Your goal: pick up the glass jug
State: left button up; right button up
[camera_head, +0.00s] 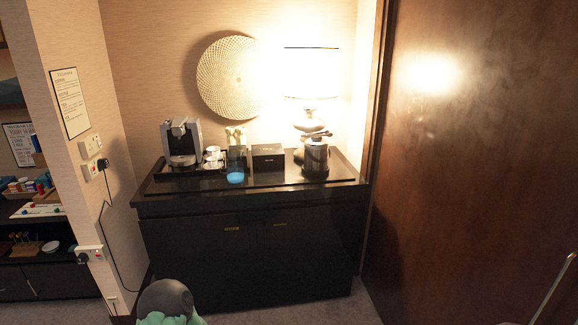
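What looks like the glass jug (236,160) stands upright on the black cabinet top, in the middle of the head view. It is clear, with a blue patch at its base. The white cups are just left of it and a black box is just right of it. Its handle cannot be made out at this size. Neither of my grippers shows in the head view, and nothing is touching the jug.
The black cabinet (250,245) also holds a coffee machine (182,142), white cups (212,153), a black box (268,157), a dark kettle-like pot (316,158) and a lit lamp (311,75). A wooden door (470,170) bounds the right. Shelves stand at left.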

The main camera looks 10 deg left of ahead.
aim_at(235, 175)
jog(key=i+j+z, duration=0.25)
jog(key=j+z, duration=0.15)
jog(key=j, duration=0.35)
jog(key=i+j+z, duration=0.15)
jog(key=j+z, duration=0.3)
jog(key=j, duration=0.35)
jog(key=j+z, duration=0.4)
jog(key=j, duration=0.4)
